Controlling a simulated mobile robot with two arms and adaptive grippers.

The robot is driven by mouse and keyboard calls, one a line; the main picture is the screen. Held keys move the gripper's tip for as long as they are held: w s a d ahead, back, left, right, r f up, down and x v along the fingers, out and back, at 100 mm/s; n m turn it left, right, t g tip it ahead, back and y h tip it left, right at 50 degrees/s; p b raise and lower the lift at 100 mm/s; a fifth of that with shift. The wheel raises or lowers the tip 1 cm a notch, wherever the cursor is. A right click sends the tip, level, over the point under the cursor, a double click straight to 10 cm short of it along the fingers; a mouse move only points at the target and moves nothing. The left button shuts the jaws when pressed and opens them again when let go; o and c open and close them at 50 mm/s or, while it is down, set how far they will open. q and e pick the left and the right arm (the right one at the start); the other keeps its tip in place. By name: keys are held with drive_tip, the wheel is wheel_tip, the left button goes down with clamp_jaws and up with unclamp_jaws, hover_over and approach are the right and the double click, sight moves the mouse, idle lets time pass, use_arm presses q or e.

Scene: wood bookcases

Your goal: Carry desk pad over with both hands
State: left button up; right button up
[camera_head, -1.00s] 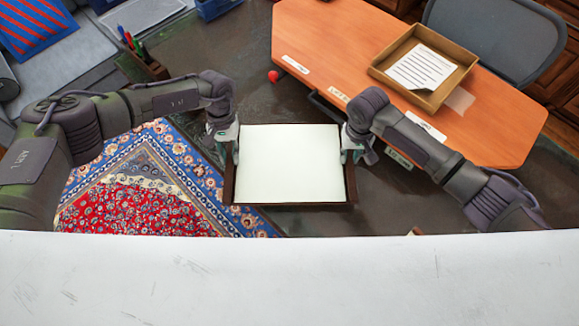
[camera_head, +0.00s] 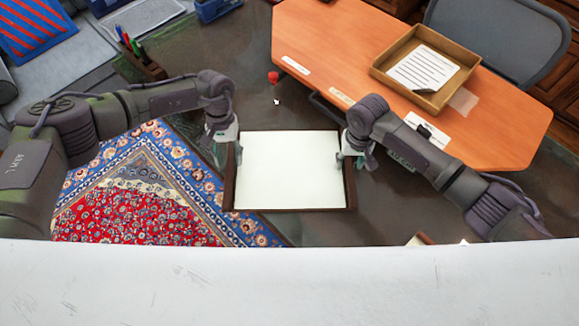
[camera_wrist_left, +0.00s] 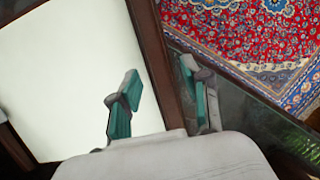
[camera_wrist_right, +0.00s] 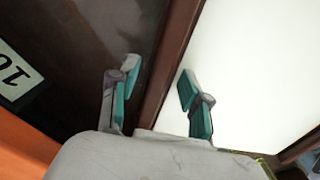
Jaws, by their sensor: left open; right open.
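The desk pad (camera_head: 290,170) is a white sheet with dark brown side rails, lying on the dark table in the head view. It also shows in the left wrist view (camera_wrist_left: 60,75) and the right wrist view (camera_wrist_right: 250,75). My left gripper (camera_head: 228,152) is at its left rail, with open fingers (camera_wrist_left: 160,100) on either side of the rail. My right gripper (camera_head: 354,158) is at its right rail, with open fingers (camera_wrist_right: 157,95) straddling that rail. Whether the fingers touch the rails cannot be told.
An orange desk (camera_head: 330,40) holds a cardboard tray (camera_head: 388,72) with a printed sheet. A pen holder (camera_head: 140,62) and a small red object (camera_head: 273,77) are on the dark table (camera_head: 230,50). A patterned rug (camera_head: 140,215) lies at left. A white surface (camera_head: 290,285) fills the foreground.

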use_arm(q)
drive_tip(key=v, duration=1)
use_arm(e)
wheel_tip(320, 180, up, 12)
idle(0.5)
